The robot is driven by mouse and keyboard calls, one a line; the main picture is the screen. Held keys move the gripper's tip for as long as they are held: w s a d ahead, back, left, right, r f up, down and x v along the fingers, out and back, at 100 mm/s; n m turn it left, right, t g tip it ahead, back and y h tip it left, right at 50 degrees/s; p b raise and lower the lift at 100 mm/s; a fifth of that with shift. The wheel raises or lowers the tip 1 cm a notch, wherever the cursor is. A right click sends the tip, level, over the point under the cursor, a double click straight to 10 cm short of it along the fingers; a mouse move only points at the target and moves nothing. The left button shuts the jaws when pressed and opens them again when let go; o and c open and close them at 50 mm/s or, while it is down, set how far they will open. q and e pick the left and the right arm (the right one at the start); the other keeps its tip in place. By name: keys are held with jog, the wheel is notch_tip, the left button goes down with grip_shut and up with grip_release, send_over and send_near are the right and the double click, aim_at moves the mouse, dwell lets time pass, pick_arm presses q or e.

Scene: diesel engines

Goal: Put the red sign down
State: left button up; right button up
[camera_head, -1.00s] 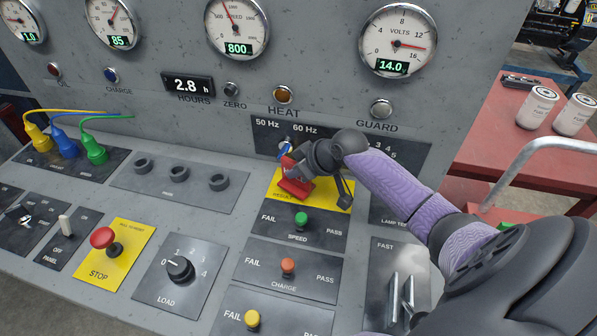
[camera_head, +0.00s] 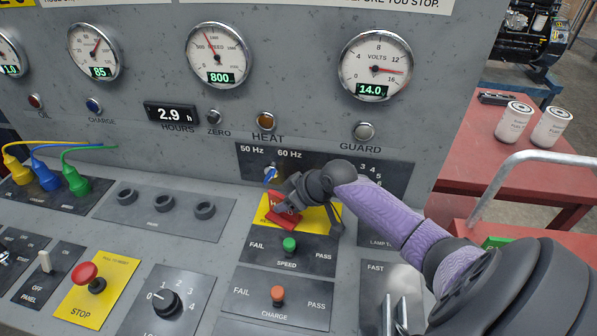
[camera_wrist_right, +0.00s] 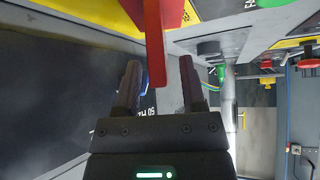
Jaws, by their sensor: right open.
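The red sign (camera_head: 284,217) stands on the yellow plate (camera_head: 322,218) of the console, below the 50 Hz / 60 Hz switch. My right gripper (camera_head: 288,196) is right at the sign and hides its upper part in the head view. In the right wrist view the red sign (camera_wrist_right: 155,45) shows edge-on, its end reaching between the two spread fingers of my right gripper (camera_wrist_right: 159,78). The fingers are open, with a gap to the sign on both sides. My left gripper is not in view.
The blue-tipped frequency switch (camera_head: 270,174) is close behind my right gripper. The green speed knob (camera_head: 289,244) and orange charge knob (camera_head: 278,293) are in front. A red stop button (camera_head: 85,273) is at the left. A red table (camera_head: 500,175) with white filters is at the right.

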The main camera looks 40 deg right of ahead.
jog(key=p+v, duration=0.3)
jog(key=v, duration=0.7)
jog(key=shift+s, duration=0.15)
jog(key=shift+r, duration=0.15)
